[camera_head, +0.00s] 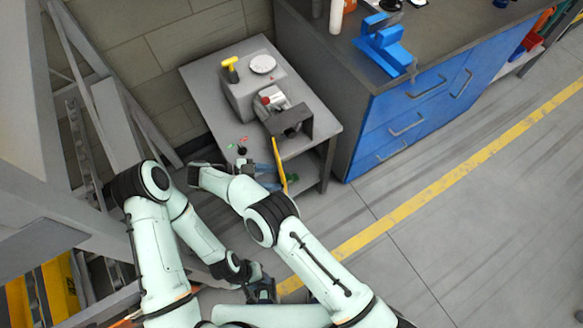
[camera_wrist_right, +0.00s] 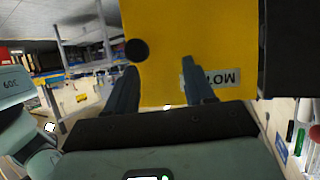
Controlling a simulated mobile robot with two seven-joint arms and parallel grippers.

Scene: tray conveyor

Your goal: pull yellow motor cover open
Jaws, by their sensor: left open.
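The yellow motor cover (camera_head: 279,165) shows nearly edge-on in the head view, as a narrow strip running from the dark grey housing (camera_head: 297,122) past the small table's front edge. In the right wrist view the cover (camera_wrist_right: 190,35) fills the upper middle, with an upside-down label (camera_wrist_right: 222,79) and a round black knob (camera_wrist_right: 137,50). My right gripper (camera_wrist_right: 161,80) is open, its fingers apart in front of the cover; the knob is near the left fingertip. It also shows left of the cover in the head view (camera_head: 266,168). My left gripper (camera_head: 262,292) is low in the head view, away from the cover.
The small grey table (camera_head: 205,80) carries a machine with a yellow-handled tool (camera_head: 230,68) and a white dial (camera_head: 262,63). A blue drawer cabinet (camera_head: 415,110) stands close on the right. Metal framework (camera_head: 125,120) is on the left. The floor at lower right is clear.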

